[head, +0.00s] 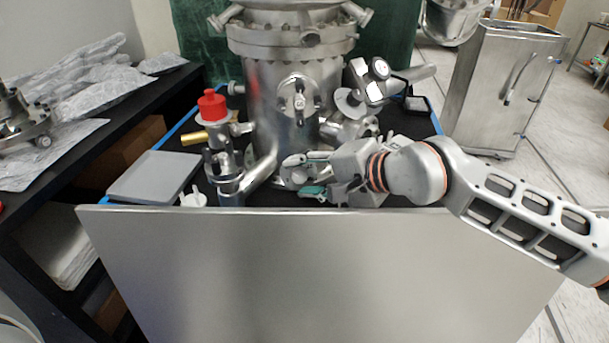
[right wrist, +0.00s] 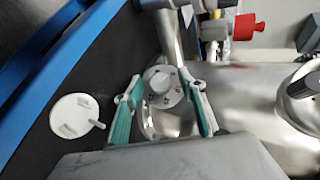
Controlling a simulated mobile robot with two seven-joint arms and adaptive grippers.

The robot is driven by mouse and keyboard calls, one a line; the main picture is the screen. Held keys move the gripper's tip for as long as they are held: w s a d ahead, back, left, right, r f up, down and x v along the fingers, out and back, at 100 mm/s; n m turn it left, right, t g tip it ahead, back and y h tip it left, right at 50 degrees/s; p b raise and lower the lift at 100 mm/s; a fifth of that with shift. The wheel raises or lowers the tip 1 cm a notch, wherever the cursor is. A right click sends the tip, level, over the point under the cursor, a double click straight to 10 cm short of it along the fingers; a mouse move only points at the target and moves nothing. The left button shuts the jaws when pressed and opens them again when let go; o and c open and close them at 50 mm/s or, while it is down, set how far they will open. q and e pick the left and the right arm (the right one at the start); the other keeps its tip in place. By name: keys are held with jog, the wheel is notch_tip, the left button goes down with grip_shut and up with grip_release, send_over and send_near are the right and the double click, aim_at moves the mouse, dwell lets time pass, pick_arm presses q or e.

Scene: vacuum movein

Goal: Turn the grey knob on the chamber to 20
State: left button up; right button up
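The chamber (head: 270,100) is a shiny metal vessel standing upright in the middle of the head view. Its grey knob (right wrist: 160,84) sits on a round pale dial low on the chamber, in the right wrist view. The dial's marks are too small to read. My right gripper (head: 303,175) reaches in from the right, low against the chamber. In the right wrist view its two teal-padded fingers (right wrist: 164,88) stand open, one on each side of the knob, with gaps visible. In the head view the gripper largely hides the knob. My left gripper is in neither view.
A red-capped valve (head: 212,105) and a grey plate (head: 155,177) are left of the chamber. A white disc with a peg (right wrist: 77,115) lies on the dark surface. A broad metal panel (head: 320,270) stands in front. A steel cabinet (head: 500,85) is at right.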

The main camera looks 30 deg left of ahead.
jog(key=shift+d, duration=0.15)
jog(key=v, duration=0.7)
jog(key=shift+d, duration=0.3)
jog(key=shift+s+r, duration=0.1)
jog(key=shift+s, duration=0.05)
